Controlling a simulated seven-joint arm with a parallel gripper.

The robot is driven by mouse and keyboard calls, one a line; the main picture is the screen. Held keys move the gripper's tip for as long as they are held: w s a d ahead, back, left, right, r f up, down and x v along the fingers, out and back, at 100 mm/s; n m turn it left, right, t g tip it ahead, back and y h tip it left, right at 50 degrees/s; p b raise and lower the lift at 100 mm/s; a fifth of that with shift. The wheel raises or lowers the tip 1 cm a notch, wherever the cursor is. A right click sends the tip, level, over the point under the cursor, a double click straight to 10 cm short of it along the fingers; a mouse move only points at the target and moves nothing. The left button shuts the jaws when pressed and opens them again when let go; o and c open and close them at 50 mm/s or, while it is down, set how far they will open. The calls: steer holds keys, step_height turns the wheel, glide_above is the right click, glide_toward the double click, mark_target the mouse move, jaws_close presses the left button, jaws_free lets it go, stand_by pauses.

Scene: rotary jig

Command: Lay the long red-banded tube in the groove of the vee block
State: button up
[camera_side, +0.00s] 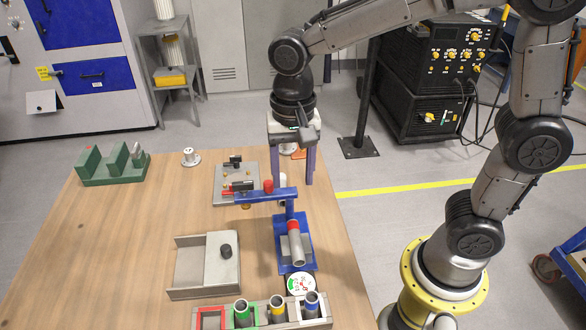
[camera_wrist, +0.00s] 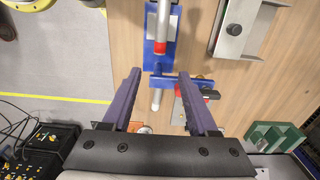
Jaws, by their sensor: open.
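A grey tube with a red band (camera_side: 294,227) lies lengthwise on a blue stand (camera_side: 309,238), under a blue crossbar (camera_side: 255,196). A pale tube end (camera_wrist: 155,100) shows beyond the bar in the wrist view and seems to be the same tube; the bar hides the join. The green vee block (camera_side: 103,178) stands at the table's far left; a green block shows at lower right in the wrist view (camera_wrist: 268,133). My gripper (camera_side: 291,184) is open, fingers pointing down, above and beyond the crossbar, with nothing seen held between the fingers (camera_wrist: 160,72).
A clamp plate (camera_side: 226,199) sits left of the crossbar. A grey tray with a black knob (camera_side: 188,270) is front left of the stand. A dial gauge (camera_side: 300,284) and a rack (camera_side: 265,315) with several tubes are in front. The table's left side is largely clear.

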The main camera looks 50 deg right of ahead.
steer(key=s+d+r+n+t, duration=0.2)
steer(key=s+d+n, duration=0.2)
steer(key=s, duration=0.3)
steer(key=s+d+r+n+t, duration=0.2)
steer(key=s+d+n+t, duration=0.1)
steer(key=s+d+n, duration=0.2)
steer(key=shift+s+d+r+t, duration=0.3)
steer(key=shift+s+d, duration=0.25)
steer(key=shift+s, duration=0.35)
steer(key=shift+c, duration=0.3)
